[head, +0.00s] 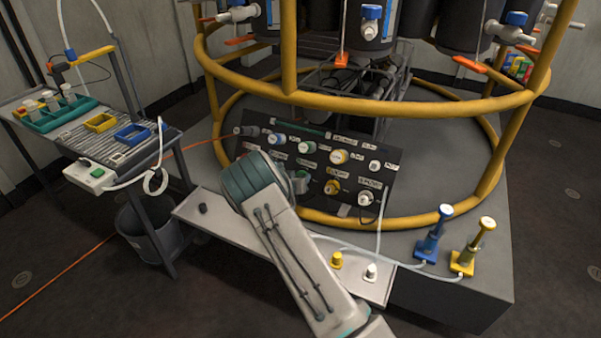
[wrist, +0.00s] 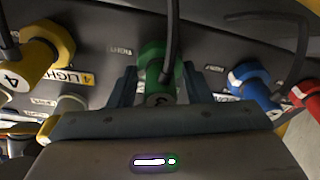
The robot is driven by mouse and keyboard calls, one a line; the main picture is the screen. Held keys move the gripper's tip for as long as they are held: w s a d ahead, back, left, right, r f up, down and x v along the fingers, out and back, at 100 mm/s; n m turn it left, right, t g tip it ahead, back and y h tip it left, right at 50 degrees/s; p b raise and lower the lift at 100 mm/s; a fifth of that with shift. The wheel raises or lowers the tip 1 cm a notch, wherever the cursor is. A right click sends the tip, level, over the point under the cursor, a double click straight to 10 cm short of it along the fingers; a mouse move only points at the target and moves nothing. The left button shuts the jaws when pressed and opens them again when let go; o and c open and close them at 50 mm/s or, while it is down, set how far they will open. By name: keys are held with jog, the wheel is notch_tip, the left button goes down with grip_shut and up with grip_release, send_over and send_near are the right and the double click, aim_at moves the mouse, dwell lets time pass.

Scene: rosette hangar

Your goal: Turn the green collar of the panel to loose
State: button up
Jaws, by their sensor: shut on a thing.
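The green collar (wrist: 158,78) is on the dark panel (wrist: 212,48), in the middle of the wrist view. A dark cable runs up from it. My gripper (wrist: 160,86) has one finger on each side of the collar and is shut on it. How far the collar is turned cannot be told.
A yellow collar (wrist: 45,50) labelled LIGHT and a blue collar (wrist: 252,80) flank the green one. A red collar (wrist: 305,92) is farther right. A yellow ring rail (head: 390,222) passes around the panel. A grey shelf (head: 240,222) lies below, and a side table (head: 110,143) stands left.

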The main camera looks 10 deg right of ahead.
jog(key=n+y+p, duration=0.1)
jog(key=n+p, duration=0.1)
jog(key=n, duration=0.4)
jog(key=shift+s+d, duration=0.1)
jog(key=n+y+p, duration=0.1)
jog(key=n, duration=0.5)
jog(key=shift+f+n+g, duration=0.15)
jog(key=shift+n+g, duration=0.15)
dwell(0.3)
jog(key=o, duration=1)
